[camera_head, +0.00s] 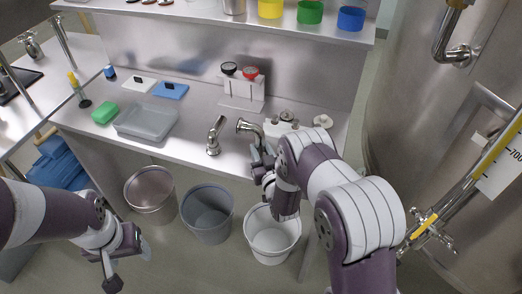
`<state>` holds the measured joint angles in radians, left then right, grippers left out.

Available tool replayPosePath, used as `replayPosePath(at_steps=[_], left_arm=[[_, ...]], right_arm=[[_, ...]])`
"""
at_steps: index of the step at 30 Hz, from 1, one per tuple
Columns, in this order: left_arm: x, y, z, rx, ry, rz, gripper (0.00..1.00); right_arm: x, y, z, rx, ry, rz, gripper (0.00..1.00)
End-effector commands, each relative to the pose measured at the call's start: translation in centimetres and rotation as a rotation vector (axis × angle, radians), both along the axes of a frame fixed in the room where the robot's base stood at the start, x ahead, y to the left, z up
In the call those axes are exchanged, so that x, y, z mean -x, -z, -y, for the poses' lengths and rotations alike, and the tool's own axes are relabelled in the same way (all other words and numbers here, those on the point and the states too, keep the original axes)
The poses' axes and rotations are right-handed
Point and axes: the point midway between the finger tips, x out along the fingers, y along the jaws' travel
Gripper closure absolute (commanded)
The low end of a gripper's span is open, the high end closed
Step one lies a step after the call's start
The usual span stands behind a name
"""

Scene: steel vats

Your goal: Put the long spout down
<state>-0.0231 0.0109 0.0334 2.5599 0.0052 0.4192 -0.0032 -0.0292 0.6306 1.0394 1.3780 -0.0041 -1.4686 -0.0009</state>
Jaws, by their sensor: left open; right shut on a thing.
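A curved metal spout (247,127) is in my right gripper (260,154), over the front part of the steel bench (185,140). I take it to be the long spout. The gripper is shut on its lower part, and my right arm hides some of the jaws. I cannot tell whether the spout touches the bench top. A second bent metal spout (214,137) stands on the bench just to its left. My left gripper (127,263) is open and empty, low at the left, in front of the bench and away from the spouts.
A clear tray (146,122) and a green block (104,113) are on the bench's left. A white stand (242,92) is behind the spouts, with white fittings (284,121) to their right. A grey bucket (207,213) and a white bucket (272,235) stand below. A steel vat (420,110) is at right.

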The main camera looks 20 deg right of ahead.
Motion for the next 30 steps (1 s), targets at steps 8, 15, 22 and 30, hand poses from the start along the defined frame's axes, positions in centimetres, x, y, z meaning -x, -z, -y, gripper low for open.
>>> replayPosePath(at_steps=[8,15,22,30], left_arm=[[0.0,0.3,0.0,0.000,0.000,0.000,0.36],[0.0,0.3,0.0,0.000,0.000,0.000,0.36],[0.0,0.3,0.0,0.000,0.000,0.000,0.36],[0.0,0.0,0.0,0.000,0.000,0.000,0.36]], right_arm=[[0.0,0.3,0.0,0.000,0.000,0.000,0.43],[0.0,0.2,0.0,0.000,0.000,0.000,0.37],[0.0,0.3,0.0,0.000,0.000,0.000,0.37],[3.4,-0.1,0.1,0.000,0.000,-0.003,0.37]])
